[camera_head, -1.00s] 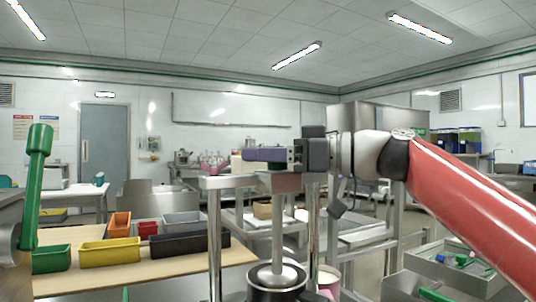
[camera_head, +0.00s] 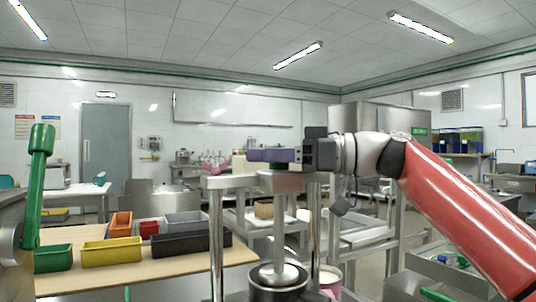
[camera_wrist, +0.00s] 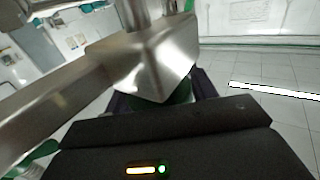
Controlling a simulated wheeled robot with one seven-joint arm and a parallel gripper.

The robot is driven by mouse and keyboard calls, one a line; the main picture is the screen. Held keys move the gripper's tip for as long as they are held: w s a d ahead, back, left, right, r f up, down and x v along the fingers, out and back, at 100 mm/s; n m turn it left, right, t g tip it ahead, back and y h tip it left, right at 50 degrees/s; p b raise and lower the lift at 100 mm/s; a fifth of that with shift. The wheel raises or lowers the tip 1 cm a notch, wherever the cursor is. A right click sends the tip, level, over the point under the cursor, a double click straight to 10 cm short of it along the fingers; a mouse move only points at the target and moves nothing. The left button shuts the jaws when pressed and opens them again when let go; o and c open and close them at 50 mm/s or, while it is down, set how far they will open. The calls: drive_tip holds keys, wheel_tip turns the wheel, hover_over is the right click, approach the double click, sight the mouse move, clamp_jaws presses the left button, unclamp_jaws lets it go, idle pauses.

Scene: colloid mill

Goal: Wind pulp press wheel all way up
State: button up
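The pulp press has a steel crossbar (camera_head: 228,182) on upright posts. A vertical spindle (camera_head: 279,235) runs down to a round plate in a dark pot (camera_head: 279,283). The wheel's rim does not show clearly. My gripper (camera_head: 252,155) lies level just above the crossbar, pointing left, with purple fingers. In the wrist view a dark green part (camera_wrist: 178,96) sits between the dark fingers, beneath a shiny steel block (camera_wrist: 150,62). I cannot tell whether the fingers touch the green part on both sides.
A green lever (camera_head: 38,185) stands at the far left. A wooden table holds yellow (camera_head: 110,251), black (camera_head: 190,243) and other bins. A pink-and-white container (camera_head: 329,281) stands right of the pot. Steel racks stand behind the press.

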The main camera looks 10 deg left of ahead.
drive_tip(key=o, duration=0.4)
drive_tip(key=shift+d, duration=0.1)
drive_tip(key=d, duration=0.7)
drive_tip(key=shift+w+d, duration=0.25)
drive_tip(key=shift+d, duration=0.1)
